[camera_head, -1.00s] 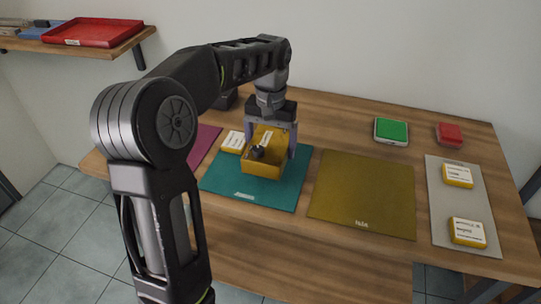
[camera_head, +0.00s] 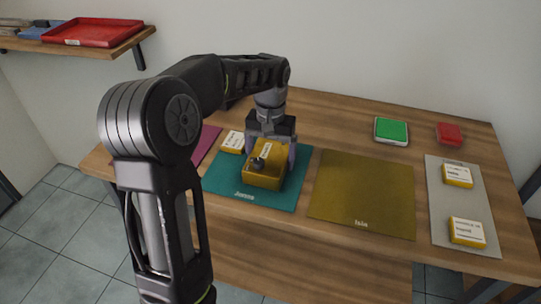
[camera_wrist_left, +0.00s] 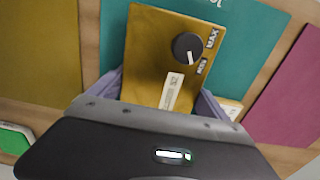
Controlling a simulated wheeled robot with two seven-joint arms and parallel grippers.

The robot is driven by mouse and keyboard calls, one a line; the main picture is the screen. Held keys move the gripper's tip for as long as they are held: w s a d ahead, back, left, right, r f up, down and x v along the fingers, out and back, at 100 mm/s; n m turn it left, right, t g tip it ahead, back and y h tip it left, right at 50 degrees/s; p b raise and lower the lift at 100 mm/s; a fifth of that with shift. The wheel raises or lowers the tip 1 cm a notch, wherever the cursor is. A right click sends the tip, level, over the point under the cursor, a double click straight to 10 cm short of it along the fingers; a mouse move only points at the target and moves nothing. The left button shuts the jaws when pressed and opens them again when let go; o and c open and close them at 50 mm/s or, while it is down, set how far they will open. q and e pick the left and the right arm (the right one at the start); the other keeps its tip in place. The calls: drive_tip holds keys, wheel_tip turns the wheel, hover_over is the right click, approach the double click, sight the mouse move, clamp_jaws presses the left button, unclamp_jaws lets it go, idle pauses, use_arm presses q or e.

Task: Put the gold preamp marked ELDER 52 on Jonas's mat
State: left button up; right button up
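The gold preamp (camera_head: 264,172), a yellow-gold box with a dark knob and a white label, is over Jonas's teal mat (camera_head: 221,183), whose name shows at the front edge. My left gripper (camera_head: 271,158) points down with its fingers on both sides of the preamp, shut on it. In the left wrist view the preamp (camera_wrist_left: 150,55) sits between the fingers, with MIN and MAX beside its knob; its label is too small to read surely. I cannot tell whether its underside touches the mat (camera_wrist_left: 245,50). My right gripper is not in view.
An olive mat (camera_head: 362,190) marked Isla lies right of the teal one, a magenta mat (camera_head: 205,143) left. A grey mat (camera_head: 450,205) holds two yellow labelled boxes. A white-labelled box (camera_head: 232,142) stands behind the teal mat. Green (camera_head: 391,130) and red (camera_head: 449,133) items stand at back right.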

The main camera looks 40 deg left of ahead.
sight(271, 152)
use_arm(q)
drive_tip(key=shift+o, duration=1.1)
drive_tip(key=shift+r, duration=0.15)
wheel_tip(271, 152, up, 6)
wheel_tip(271, 152, up, 5)
drive_tip(key=p, duration=0.3)
drive_tip(key=shift+r, duration=0.15)
drive_tip(key=shift+r+p, duration=0.4)
drive_tip(key=shift+p, duration=0.05)
